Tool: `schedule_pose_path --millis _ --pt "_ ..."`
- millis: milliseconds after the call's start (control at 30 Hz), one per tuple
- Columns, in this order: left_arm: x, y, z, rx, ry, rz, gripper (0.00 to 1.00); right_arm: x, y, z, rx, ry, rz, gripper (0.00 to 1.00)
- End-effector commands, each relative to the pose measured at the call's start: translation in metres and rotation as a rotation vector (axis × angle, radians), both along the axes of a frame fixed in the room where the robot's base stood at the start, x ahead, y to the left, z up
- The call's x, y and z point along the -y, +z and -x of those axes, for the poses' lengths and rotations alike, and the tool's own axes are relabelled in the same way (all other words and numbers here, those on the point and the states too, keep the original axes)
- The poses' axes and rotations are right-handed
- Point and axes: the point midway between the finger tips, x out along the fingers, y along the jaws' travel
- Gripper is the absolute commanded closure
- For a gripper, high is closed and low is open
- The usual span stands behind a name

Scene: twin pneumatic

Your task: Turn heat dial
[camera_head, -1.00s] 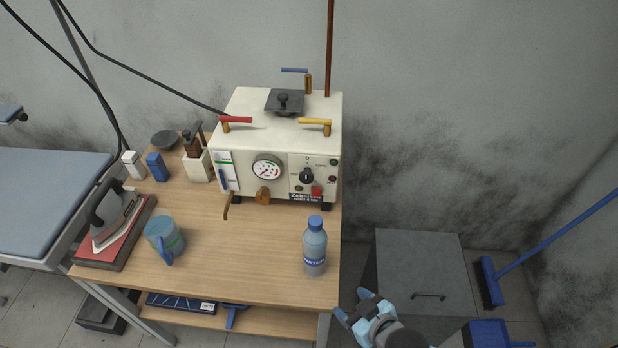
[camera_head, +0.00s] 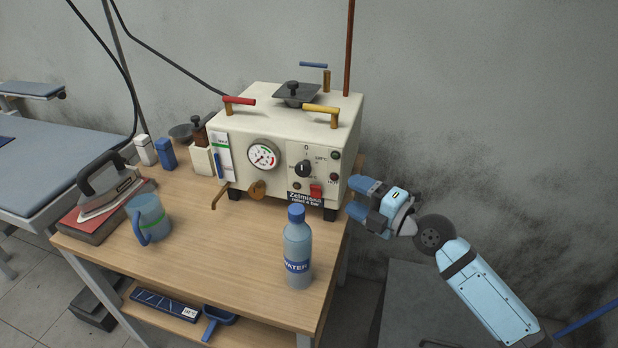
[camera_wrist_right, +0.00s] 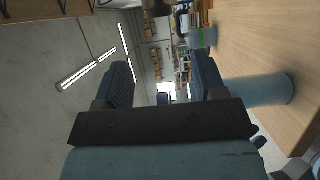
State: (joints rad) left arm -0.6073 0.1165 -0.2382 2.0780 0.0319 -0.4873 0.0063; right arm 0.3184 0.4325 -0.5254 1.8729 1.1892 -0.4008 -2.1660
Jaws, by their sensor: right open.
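The heat dial (camera_head: 304,169) is a black round knob on the front panel of a cream steam generator box (camera_head: 290,130). A round pressure gauge (camera_head: 263,154) is to its left, and a red switch (camera_head: 316,190) is just below it. My right gripper (camera_head: 357,196) is open and empty, to the right of the box's front right corner and apart from the dial. Its two blue fingers point left and show in the right wrist view (camera_wrist_right: 163,80). The dial does not show clearly in the wrist view. My left gripper is not in view.
A water bottle (camera_head: 298,250) stands at the table's front right, near my right gripper. A blue mug (camera_head: 148,218) and an iron (camera_head: 110,190) are at the left. Colored valve handles top the box. A grey cabinet (camera_head: 415,300) stands right of the wooden table (camera_head: 235,255).

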Motion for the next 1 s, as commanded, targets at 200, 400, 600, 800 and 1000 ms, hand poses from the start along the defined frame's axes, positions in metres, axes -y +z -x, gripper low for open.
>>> schedule_pose_path --millis 200,400,600,800,1000 --pt "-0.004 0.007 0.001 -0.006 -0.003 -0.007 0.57 -0.032 0.004 -0.026 -0.003 0.0 -0.007 0.36" --pt "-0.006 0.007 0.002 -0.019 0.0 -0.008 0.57 -0.064 0.003 -0.054 -0.005 0.0 -0.005 0.36" --pt "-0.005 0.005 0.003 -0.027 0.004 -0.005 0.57 -0.087 0.002 -0.074 -0.004 -0.001 -0.003 0.36" --pt "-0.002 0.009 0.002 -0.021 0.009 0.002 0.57 -0.097 0.001 -0.082 -0.003 -0.001 -0.003 0.36" --pt "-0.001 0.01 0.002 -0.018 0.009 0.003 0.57 -0.098 0.0 -0.082 -0.003 -0.001 -0.003 0.36"
